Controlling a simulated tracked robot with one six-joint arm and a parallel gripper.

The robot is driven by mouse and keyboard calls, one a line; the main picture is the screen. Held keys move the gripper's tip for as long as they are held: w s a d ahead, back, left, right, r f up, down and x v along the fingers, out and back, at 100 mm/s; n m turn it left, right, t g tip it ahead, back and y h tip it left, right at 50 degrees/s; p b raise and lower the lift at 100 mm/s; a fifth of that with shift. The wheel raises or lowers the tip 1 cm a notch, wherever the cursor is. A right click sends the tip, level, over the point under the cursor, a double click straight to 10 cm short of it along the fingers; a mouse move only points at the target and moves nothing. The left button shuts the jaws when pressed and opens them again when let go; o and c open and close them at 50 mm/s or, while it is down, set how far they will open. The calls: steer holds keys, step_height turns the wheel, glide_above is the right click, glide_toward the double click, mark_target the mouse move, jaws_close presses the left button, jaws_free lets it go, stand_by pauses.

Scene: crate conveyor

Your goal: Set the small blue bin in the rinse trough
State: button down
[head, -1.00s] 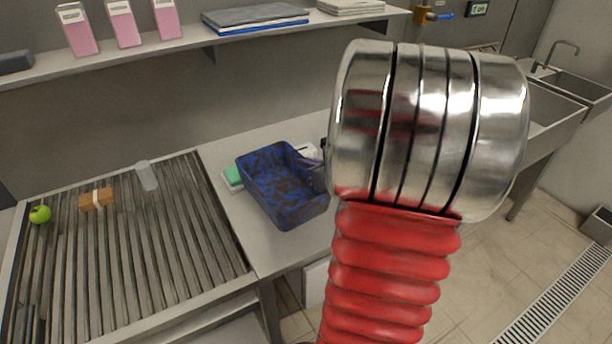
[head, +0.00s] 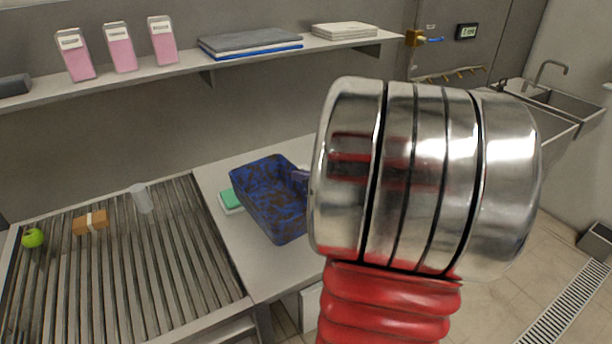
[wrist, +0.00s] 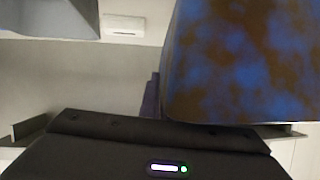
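The small blue bin (head: 268,205), mottled with brown, appears held slightly above the worktop, left of my arm. Its wall fills the right of the wrist view (wrist: 240,65). My gripper (wrist: 158,98) appears shut on the bin's wall, with one purplish finger along the wall's left side; the other finger is hidden behind the bin. In the head view the finger shows at the bin's right rim, partly hidden by my arm. A metal sink unit (head: 562,145) with a tap stands at the right; my arm covers part of it. I cannot tell which basin is the rinse trough.
A green sponge (head: 229,198) lies left of the bin on the worktop (head: 230,255). The roller conveyor (head: 130,275) holds an apple (head: 33,238), a brown package (head: 90,223) and a clear cup (head: 141,199). A wall shelf (head: 190,70) runs above.

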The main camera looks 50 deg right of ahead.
mark_target(249, 173)
steer(key=shift+n+y, duration=0.4)
steer(key=shift+y, duration=0.1)
steer(key=w+a, duration=0.2)
steer(key=w, duration=0.1)
steer(key=w+a, duration=0.5)
steer(key=w, duration=0.1)
steer(key=shift+w+a, duration=0.1)
steer(key=shift+a, duration=0.2)
steer(key=shift+n+y, duration=0.6)
steer(key=shift+y, duration=0.1)
steer(key=w+a+f, duration=0.2)
steer(key=w+a, duration=0.1)
steer(key=a, duration=0.6)
steer(key=w+a+f, duration=0.3)
steer(key=a, duration=0.7)
steer(key=w+a+f, duration=0.2)
steer(key=w+a, duration=0.1)
steer(key=a, duration=0.6)
steer(key=shift+w+a+f, duration=0.1)
steer(key=shift+a+f, duration=0.1)
steer(key=shift+f, duration=0.1)
